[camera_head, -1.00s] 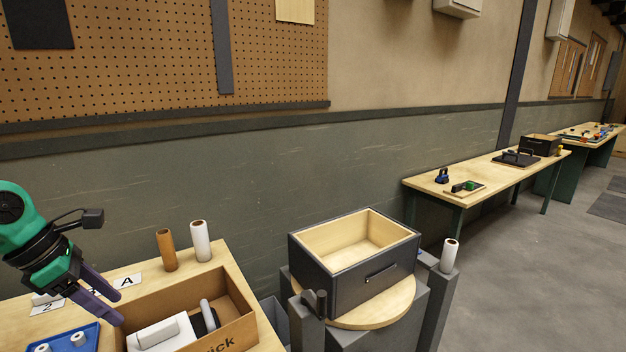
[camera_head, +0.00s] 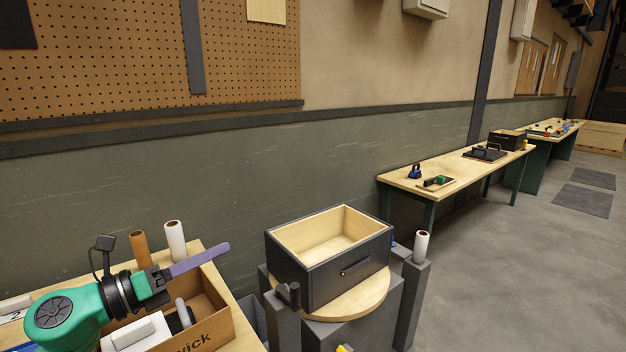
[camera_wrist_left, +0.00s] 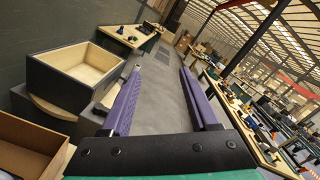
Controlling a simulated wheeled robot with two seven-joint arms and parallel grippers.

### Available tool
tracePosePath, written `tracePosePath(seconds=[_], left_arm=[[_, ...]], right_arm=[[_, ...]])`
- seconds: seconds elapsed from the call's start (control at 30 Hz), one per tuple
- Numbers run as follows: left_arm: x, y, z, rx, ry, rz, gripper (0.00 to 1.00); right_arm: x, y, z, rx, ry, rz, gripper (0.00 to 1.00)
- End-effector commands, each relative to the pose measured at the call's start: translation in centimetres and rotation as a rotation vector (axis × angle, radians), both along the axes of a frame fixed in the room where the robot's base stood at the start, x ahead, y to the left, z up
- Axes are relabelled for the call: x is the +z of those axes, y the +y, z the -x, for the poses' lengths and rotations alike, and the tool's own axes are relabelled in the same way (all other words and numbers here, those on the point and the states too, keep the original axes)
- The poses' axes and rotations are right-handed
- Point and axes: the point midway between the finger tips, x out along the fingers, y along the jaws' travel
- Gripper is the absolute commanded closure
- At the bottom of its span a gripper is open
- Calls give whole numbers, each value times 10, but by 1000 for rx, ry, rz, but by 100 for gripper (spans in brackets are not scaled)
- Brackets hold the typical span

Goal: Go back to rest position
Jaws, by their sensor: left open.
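My left gripper (camera_head: 190,268) reaches in from the left, above the workbench and the cardboard box, its purple fingers pointing right. In the left wrist view my left gripper (camera_wrist_left: 158,100) shows two purple fingers well apart with nothing between them. It is open and empty. My right gripper is not in view.
A cardboard box (camera_head: 214,332) with white items stands on the wooden bench, near an orange roll (camera_head: 140,250) and a white roll (camera_head: 175,241). An empty dark drawer (camera_head: 330,270) sits on a round wooden top (camera_head: 372,300). Farther tables (camera_head: 460,172) line the wall; grey floor (camera_head: 500,270) is clear.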

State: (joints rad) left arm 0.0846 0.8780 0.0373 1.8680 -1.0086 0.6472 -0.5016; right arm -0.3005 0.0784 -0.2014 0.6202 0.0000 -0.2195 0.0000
Motion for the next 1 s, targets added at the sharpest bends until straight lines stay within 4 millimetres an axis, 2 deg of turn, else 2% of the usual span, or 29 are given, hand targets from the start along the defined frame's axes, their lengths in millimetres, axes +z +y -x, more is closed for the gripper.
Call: tracePosePath(seconds=[0.07, 0.1, 0.17, 0.2, 0.27, 0.3, 0.4, 0.5, 0.6, 0.7, 0.9, 1.0], left_arm=[[7, 10, -9, 139, 77, 358, 38], [4, 26, -14, 232, 139, 553, 38], [-15, 55, -19, 390, 258, 836, 38], [-39, 75, -19, 504, 353, 1014, 38], [-88, 99, -9, 691, 517, 1261, 38], [-121, 108, 2, 811, 624, 1393, 38], [-193, 114, 37, 1067, 853, 1612, 38], [-243, 105, 75, 1266, 1037, 1733, 38], [-277, 91, 111, 1432, 1190, 1799, 38], [-301, 75, 145, 1580, 1328, 1833, 38], [-332, 41, 210, 1847, 1577, 1830, 38], [-378, 42, 200, 1863, 1568, 1813, 38]], right_arm=[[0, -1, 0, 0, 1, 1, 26], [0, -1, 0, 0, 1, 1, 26], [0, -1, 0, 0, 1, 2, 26], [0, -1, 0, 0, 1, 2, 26], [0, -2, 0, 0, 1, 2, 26], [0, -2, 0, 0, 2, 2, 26], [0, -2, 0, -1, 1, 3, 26], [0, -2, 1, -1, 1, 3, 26], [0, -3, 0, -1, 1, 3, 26], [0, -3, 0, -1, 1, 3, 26], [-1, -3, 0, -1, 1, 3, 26], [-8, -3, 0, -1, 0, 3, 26]])
